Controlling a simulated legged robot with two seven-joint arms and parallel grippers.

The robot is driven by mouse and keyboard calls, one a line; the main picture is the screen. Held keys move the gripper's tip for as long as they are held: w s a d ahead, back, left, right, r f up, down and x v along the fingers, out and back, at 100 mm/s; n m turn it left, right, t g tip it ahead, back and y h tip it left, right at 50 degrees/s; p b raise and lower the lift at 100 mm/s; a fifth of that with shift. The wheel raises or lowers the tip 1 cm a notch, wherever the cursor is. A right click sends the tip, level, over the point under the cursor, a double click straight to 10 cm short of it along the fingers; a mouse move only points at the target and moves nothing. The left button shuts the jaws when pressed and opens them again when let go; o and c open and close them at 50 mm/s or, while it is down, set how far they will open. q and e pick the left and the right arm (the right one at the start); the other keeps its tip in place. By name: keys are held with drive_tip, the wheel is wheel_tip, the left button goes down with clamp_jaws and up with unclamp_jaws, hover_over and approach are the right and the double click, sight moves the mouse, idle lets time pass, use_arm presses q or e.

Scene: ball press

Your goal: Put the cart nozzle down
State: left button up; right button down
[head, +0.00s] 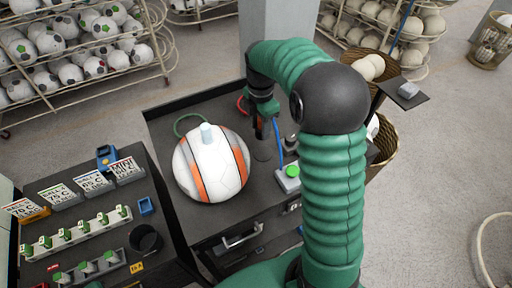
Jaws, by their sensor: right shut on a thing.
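My right gripper (263,130) points down over the dark cart top (190,105), just behind and right of the ball. It is shut on the cart nozzle, which is small, dark and mostly hidden by the jaws. A blue hose (278,140) hangs beside the gripper. I cannot tell whether the nozzle touches the cart top. A white ball with orange and grey bands (212,172) sits on the cart, with a pale blue cylinder (206,133) on its top. My left gripper is out of view.
A grey box with a green button (290,175) stands on the cart, right of the ball. At left, a dark table (85,222) holds price cards, green-topped pieces and a black cup (145,239). Ball racks (80,50) stand behind. Baskets are at right.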

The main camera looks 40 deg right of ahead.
drive_tip(key=f, duration=0.5)
drive_tip(key=f+p, duration=0.1)
drive_tip(key=f, duration=0.4)
drive_tip(key=shift+s+d, duration=0.15)
drive_tip(key=shift+d, duration=0.05)
drive_tip(key=shift+f, duration=0.15)
drive_tip(key=c, duration=0.9)
unclamp_jaws()
drive_tip(key=shift+r, duration=0.45)
wheel_tip(320, 180, up, 11)
drive_tip(key=shift+r+b, duration=0.15)
drive_tip(key=shift+b, duration=0.2)
